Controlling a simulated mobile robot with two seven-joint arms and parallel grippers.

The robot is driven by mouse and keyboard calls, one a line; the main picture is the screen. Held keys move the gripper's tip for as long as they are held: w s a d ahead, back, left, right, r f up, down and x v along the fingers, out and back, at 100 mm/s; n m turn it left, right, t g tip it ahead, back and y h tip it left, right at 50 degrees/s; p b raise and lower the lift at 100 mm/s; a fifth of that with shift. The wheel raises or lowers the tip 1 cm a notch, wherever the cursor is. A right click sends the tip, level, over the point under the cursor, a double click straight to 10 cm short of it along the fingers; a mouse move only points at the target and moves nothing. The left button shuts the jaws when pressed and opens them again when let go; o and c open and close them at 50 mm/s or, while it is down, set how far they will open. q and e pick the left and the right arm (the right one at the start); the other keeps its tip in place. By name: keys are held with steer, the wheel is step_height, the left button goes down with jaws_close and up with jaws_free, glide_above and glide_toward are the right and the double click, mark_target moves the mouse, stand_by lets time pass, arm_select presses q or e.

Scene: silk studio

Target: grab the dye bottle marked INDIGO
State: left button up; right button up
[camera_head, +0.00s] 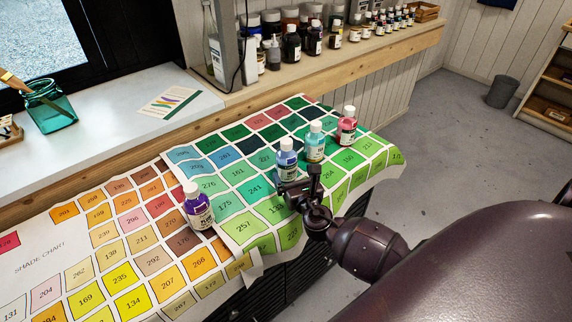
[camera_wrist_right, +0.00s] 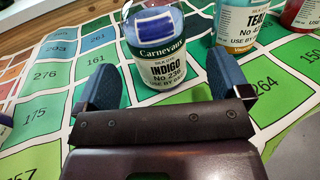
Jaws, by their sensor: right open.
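The INDIGO bottle (camera_head: 287,160) is a small clear bottle with blue dye and a white cap, upright on the shade chart. In the right wrist view the label of the INDIGO bottle (camera_wrist_right: 157,66) reads INDIGO, No 236. My right gripper (camera_head: 302,186) is just in front of it, low over the chart. In the wrist view the right gripper (camera_wrist_right: 158,78) is open, with one blue finger toward each side of the bottle's lower part. A gap shows on both sides, with no grip on it. My left gripper is in neither view.
A teal bottle (camera_head: 315,143) stands close right of INDIGO, with a red bottle (camera_head: 347,126) beyond. A purple bottle (camera_head: 198,208) stands to the left. The chart (camera_head: 75,256) covers the table. Behind are a shelf (camera_head: 350,61) of bottles and a green glass jar (camera_head: 48,108).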

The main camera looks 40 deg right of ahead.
mark_target(290, 169)
steer(key=shift+x, duration=2.8)
steer(key=shift+a+f, duration=0.1)
steer(key=c, duration=1.2)
